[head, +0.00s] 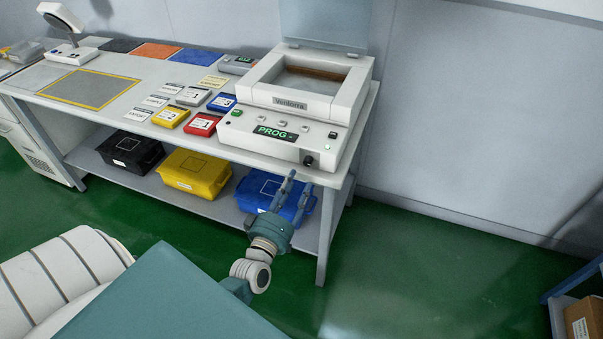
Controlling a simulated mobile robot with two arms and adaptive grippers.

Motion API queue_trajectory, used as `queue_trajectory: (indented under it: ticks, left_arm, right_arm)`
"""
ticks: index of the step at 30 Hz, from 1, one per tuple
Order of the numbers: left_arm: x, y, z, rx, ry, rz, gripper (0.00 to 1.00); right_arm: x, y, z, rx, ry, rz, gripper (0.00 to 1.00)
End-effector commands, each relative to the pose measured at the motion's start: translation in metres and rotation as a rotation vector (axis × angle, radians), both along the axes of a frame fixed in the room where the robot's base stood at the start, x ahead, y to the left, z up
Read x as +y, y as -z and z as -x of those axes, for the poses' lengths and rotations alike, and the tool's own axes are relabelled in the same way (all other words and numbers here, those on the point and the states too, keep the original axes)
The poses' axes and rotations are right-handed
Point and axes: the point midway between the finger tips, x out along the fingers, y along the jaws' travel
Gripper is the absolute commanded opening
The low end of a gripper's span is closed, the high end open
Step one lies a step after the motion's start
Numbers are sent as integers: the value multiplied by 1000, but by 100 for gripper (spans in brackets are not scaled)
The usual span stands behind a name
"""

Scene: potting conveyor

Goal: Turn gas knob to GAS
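A white benchtop machine (345,98) with its lid raised stands at the right end of the bench. Its front panel has a lit display (275,132) reading "PROG" and several small buttons. A small dark knob (309,160) sits at the panel's lower right. I take it for the gas knob; its markings are too small to read. My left gripper (299,180) is just below and in front of the knob, fingers pointing up towards it. The fingers are apart with nothing visible between them, and they look clear of the knob. My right gripper is not in view.
A blue bin (258,192), a yellow bin (196,172) and a black bin (130,152) sit on the lower shelf.

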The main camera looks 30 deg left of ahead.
Motion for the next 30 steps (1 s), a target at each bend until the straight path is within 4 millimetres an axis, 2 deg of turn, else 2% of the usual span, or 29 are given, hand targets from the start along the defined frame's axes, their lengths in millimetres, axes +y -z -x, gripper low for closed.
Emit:
queue_trajectory:
  ticks: [3,9,27,30]
  left_arm:
    - [-6,2,23,2,1,0,39]
    - [-10,3,42,0,0,0,39]
    - [-11,3,45,0,0,0,39]
    - [-14,15,45,28,9,-10,39]
  right_arm:
    - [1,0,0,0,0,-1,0]
    - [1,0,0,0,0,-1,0]
    - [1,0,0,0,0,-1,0]
    - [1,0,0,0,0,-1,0]
